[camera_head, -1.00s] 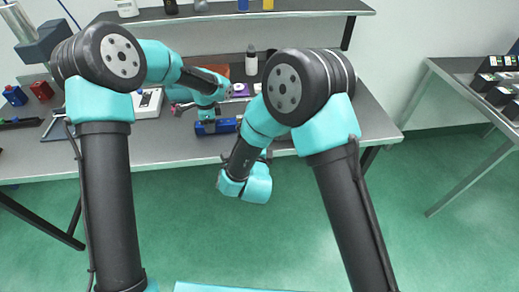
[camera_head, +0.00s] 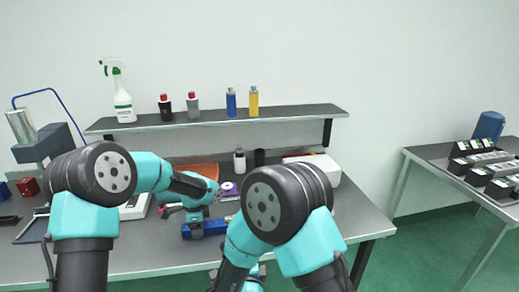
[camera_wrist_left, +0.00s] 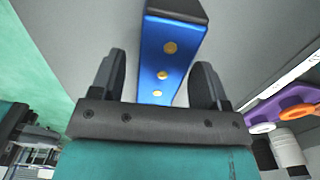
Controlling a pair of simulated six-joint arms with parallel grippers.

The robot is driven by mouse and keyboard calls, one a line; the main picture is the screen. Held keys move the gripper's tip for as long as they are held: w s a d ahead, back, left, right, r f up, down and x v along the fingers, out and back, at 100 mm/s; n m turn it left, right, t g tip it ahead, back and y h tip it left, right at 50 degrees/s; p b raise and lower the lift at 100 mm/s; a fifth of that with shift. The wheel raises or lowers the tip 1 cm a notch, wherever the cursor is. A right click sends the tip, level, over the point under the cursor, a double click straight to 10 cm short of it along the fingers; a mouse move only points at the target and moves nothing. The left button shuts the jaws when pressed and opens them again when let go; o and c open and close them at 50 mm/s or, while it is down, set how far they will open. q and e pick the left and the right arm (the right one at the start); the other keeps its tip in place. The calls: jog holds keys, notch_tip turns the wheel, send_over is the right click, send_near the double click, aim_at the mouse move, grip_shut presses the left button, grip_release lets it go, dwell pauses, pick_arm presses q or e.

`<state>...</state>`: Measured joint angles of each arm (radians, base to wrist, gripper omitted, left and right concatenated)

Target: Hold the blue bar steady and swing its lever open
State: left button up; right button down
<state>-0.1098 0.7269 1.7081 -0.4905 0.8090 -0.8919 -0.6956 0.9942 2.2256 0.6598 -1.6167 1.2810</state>
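The blue bar (camera_head: 207,229) lies on the grey bench. In the left wrist view the bar (camera_wrist_left: 160,62) runs between my left gripper's fingers (camera_wrist_left: 160,80), with a gap on each side. It has three brass-coloured round spots and a dark end piece (camera_wrist_left: 178,9) at the far end. I cannot make out which part is its lever. My left gripper (camera_head: 190,213) is open, at the bar in the head view. My right arm's wrist reaches down to the lower edge of the head view, right of the bar; its fingers cannot be made out.
A purple ring-like part (camera_head: 228,188) and a white bottle (camera_head: 240,161) stand behind the bar. An orange bin (camera_head: 197,172) is at the back. A shelf (camera_head: 290,114) with bottles hangs above. A second bench (camera_head: 425,158) with dark trays is at the right.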

pick_arm(q)
jog(key=shift+r, duration=0.1)
notch_tip(320, 180, up, 12)
jog(key=shift+f, duration=0.1)
dwell(0.7)
